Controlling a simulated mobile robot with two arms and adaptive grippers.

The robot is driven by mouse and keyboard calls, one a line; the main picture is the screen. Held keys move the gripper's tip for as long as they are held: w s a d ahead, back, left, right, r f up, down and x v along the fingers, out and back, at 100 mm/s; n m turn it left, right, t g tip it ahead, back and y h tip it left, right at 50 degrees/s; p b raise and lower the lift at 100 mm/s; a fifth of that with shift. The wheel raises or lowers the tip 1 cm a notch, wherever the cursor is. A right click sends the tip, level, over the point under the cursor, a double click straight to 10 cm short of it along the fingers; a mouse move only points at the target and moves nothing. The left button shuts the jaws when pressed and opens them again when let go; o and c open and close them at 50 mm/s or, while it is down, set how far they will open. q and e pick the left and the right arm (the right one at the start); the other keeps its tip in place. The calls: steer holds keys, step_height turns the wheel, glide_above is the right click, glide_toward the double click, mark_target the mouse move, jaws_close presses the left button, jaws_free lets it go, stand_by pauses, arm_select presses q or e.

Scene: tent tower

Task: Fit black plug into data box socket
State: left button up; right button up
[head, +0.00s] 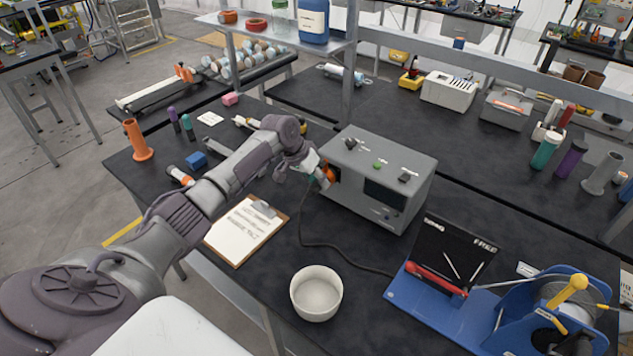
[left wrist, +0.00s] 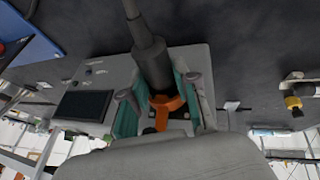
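The grey data box (head: 385,160) stands on the black table, with a dark screen and knobs. An orange ring (head: 329,173) shows at its left side, where the socket appears to be. My left gripper (head: 318,176) is right beside that side. In the left wrist view, the black plug (left wrist: 151,62) lies between the teal-padded fingers, which look shut on it. The plug's end meets the orange ring (left wrist: 166,104); how deep it sits is hidden. Its black cable (head: 335,248) runs down the table towards the blue stand. My right gripper is not in view.
A clipboard (head: 243,232), a white bowl (head: 316,298) and a blue stand with a reel (head: 455,315) lie in front of the box. An orange holder (head: 137,142) and small blocks are at the left. A shelf post (head: 348,85) rises behind the box.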

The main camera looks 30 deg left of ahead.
arm_select(q)
steer(key=o, duration=0.5)
steer(key=shift+w+r, duration=0.15)
steer(key=shift+w, duration=0.1)
steer(key=shift+s, duration=0.1)
steer(key=v, duration=1.2)
steer(key=shift+s, duration=0.1)
